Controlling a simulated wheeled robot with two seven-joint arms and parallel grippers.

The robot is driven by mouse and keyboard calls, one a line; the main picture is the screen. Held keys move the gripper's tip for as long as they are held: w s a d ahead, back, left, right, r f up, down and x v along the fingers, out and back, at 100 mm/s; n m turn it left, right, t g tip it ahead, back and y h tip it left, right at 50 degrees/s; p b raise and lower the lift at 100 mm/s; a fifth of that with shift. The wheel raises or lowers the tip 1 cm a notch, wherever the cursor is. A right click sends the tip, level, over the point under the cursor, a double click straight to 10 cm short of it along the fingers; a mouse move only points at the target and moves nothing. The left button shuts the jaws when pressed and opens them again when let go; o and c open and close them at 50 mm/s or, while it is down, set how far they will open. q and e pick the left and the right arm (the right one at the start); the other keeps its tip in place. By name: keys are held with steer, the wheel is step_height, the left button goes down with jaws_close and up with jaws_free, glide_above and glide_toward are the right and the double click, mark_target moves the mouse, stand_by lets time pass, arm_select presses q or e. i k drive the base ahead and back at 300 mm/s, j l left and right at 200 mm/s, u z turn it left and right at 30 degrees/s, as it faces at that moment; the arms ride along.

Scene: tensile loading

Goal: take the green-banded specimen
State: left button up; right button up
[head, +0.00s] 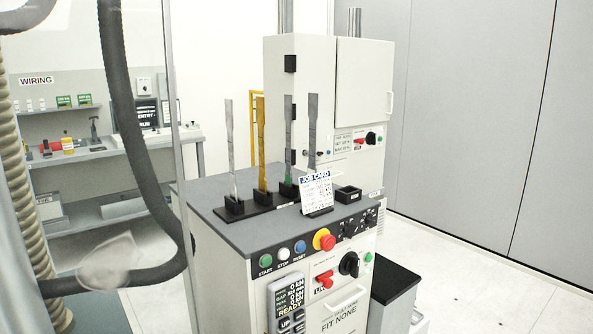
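Several upright flat specimens stand in a black rack (246,210) on the grey top of a machine cabinet. The green-banded specimen looks to be the dark grey one (288,135), third from the left, with green showing low down near its slot. A light silver specimen (230,150) and a brass-coloured specimen (261,145) stand to its left. Another grey specimen (312,130) stands to its right, its lower part hidden behind a white job card (317,190). Neither of my grippers is in view.
The cabinet's front edge carries buttons and a red emergency stop (324,240). A small black box (348,194) sits right of the card. A tall cabinet (330,90) stands behind. A dark hose (125,110) and a clear panel edge (172,80) cross the left side.

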mark_target(288, 172)
steer(key=i+l+u, duration=0.1)
steer(key=l, duration=0.4)
steer(key=i+l, duration=0.25)
steer(key=l, duration=0.3)
steer(key=i+l+u, duration=0.15)
steer(key=l, duration=0.4)
steer(key=i+l, duration=0.2)
steer(key=l, duration=0.35)
steer(key=i+l+u, duration=0.15)
steer(key=l, duration=0.4)
steer(key=i+l+u, duration=0.1)
steer(key=l, duration=0.45)
steer(key=i+l, duration=0.1)
steer(key=l, duration=0.45)
steer(key=i+l+u, duration=0.15)
steer(key=l, duration=0.45)
